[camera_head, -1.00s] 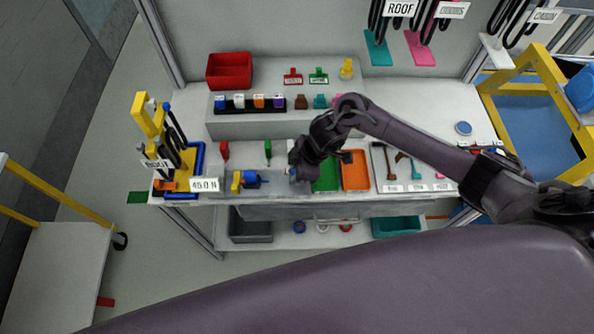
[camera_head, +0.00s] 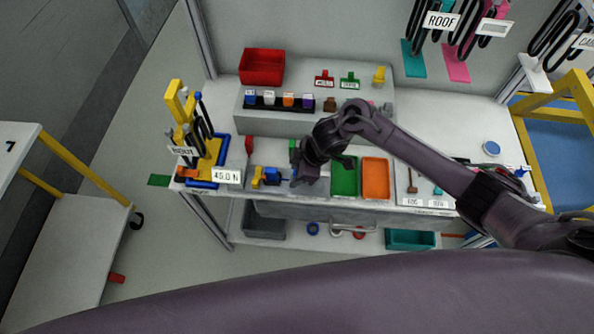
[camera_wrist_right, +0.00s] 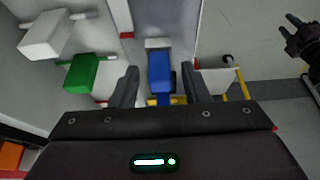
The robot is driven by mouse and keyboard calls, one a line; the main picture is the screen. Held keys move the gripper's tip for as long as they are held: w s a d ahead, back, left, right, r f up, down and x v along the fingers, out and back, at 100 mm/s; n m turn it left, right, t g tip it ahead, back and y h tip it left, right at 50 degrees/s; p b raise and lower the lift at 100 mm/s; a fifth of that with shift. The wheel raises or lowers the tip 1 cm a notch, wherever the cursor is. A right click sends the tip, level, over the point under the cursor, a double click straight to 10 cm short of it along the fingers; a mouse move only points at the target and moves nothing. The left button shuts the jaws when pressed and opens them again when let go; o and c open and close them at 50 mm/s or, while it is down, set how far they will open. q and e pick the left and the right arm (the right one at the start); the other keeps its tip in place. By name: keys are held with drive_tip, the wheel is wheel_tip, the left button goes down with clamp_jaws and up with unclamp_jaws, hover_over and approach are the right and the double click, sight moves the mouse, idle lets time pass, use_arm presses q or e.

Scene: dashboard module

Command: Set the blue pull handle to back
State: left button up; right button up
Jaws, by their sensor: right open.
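The blue pull handle (camera_head: 272,175) sits at the front edge of the bench, beside a yellow part (camera_head: 257,177). In the right wrist view the blue handle (camera_wrist_right: 160,74) lies between the two finger lines of my right gripper (camera_wrist_right: 160,92), with a gap on each side. My right gripper (camera_head: 299,181) is open and just right of the handle in the head view. A dark gripper shape, which looks like my left gripper (camera_wrist_right: 294,28), shows at the right edge of the wrist view; its opening is unclear.
A green tray (camera_head: 344,178) and an orange tray (camera_head: 376,179) lie right of my right gripper. A yellow and blue tool stand (camera_head: 207,160) is at the left bench end. White (camera_wrist_right: 45,36) and green (camera_wrist_right: 82,73) handles show left in the wrist view.

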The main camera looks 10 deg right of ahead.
drive_tip(key=v, duration=0.7)
drive_tip(key=shift+r+b, duration=0.3)
drive_tip(key=shift+r, duration=0.1)
drive_tip(key=shift+s+d+f, duration=0.1)
drive_tip(key=shift+s+d, duration=0.05)
